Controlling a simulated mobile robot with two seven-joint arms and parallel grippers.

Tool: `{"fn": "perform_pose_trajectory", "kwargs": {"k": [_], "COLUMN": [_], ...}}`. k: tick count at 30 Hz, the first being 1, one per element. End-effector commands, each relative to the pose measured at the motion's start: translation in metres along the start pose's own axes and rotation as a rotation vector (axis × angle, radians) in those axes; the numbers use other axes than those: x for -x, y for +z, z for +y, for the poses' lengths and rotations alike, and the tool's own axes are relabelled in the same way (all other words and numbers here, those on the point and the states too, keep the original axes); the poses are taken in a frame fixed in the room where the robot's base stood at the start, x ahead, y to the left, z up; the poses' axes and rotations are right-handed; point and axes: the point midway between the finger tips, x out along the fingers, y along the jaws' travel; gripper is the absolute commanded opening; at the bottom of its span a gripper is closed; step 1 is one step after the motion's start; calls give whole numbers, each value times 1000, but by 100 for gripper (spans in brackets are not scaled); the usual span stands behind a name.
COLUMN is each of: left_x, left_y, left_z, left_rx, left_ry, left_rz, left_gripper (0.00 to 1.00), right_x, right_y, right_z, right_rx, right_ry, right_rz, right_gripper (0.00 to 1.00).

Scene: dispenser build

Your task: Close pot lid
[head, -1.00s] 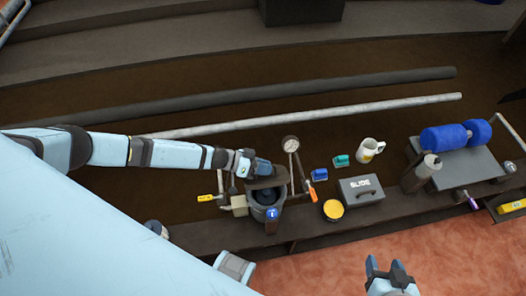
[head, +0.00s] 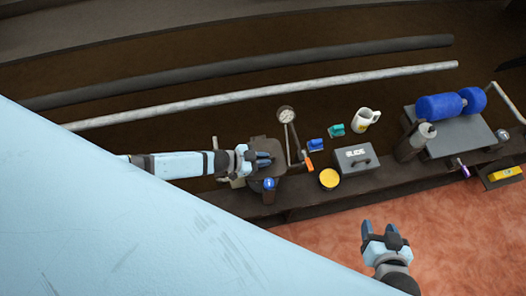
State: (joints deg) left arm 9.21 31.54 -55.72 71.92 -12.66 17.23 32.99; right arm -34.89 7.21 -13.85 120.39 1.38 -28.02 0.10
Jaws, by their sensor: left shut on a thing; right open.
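The pot (head: 283,185) stands on the dark bench near the middle of the head view, by a dark post with a blue marker (head: 269,184). Its dark lid (head: 266,146) now lies over its top, and the pot's inside no longer shows. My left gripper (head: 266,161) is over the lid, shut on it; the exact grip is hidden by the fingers. I cannot tell whether the lid sits flush on the rim. My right gripper (head: 381,229) is open and empty over the reddish floor, in front of the bench and apart from everything.
Right of the pot are a gauge (head: 286,115) on a thin pipe, an orange-handled lever (head: 309,163), a yellow-topped round container (head: 329,179) and a grey SLIDE box (head: 355,160). A white mug (head: 366,119) and grey bottle (head: 416,142) stand further right. Long pipes lie behind.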

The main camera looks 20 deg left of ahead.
Motion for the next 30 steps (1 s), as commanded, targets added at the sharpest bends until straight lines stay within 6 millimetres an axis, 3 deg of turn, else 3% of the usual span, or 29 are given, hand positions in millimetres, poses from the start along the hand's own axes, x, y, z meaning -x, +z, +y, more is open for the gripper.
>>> {"fn": "perform_pose_trajectory", "kwargs": {"k": [16,17,20,30], "left_x": [0,0,0,4], "left_y": [4,4,4,3], "left_z": [-1,-1,0,1], "left_rx": [-4,-4,-3,0], "left_ry": [-2,-2,-2,0], "left_rz": [-4,-4,-3,-3], "left_gripper": [0,18,38,38], "right_x": [-1,-1,-1,0], "right_y": [2,2,2,2], "right_z": [-1,-1,-1,-1], "right_rx": [1,1,1,1], "right_ry": [-1,-1,-1,-1], "right_rz": [-3,-3,-3,-4], "right_gripper": [56,56,56,56]}}
